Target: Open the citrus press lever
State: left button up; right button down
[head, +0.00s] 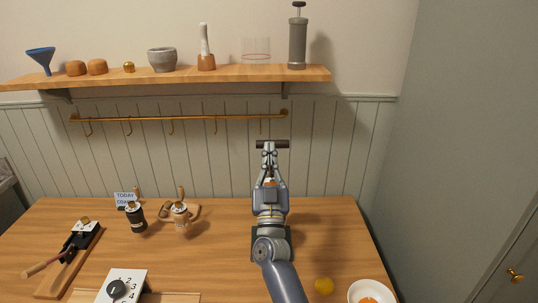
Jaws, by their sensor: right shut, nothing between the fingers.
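The citrus press stands on the wooden table, mostly hidden behind my right arm. Its dark base (286,243) shows at the arm's sides. A dark horizontal bar (281,144), which looks like the lever's handle, is high above the base. My right gripper (268,150) is upright in front of this bar, its fingers shut with nothing between them. I cannot tell whether the fingers touch the bar. My left gripper is not in view.
A loaded shelf (220,74) and brass hook rail (180,118) are on the wall. Clear table lies right of the press.

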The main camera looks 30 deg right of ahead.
jog(key=x, duration=0.3)
jog(key=f+x, duration=0.1)
jog(key=x, duration=0.1)
jog(key=shift+w+d, duration=0.2)
jog(key=shift+w, duration=0.1)
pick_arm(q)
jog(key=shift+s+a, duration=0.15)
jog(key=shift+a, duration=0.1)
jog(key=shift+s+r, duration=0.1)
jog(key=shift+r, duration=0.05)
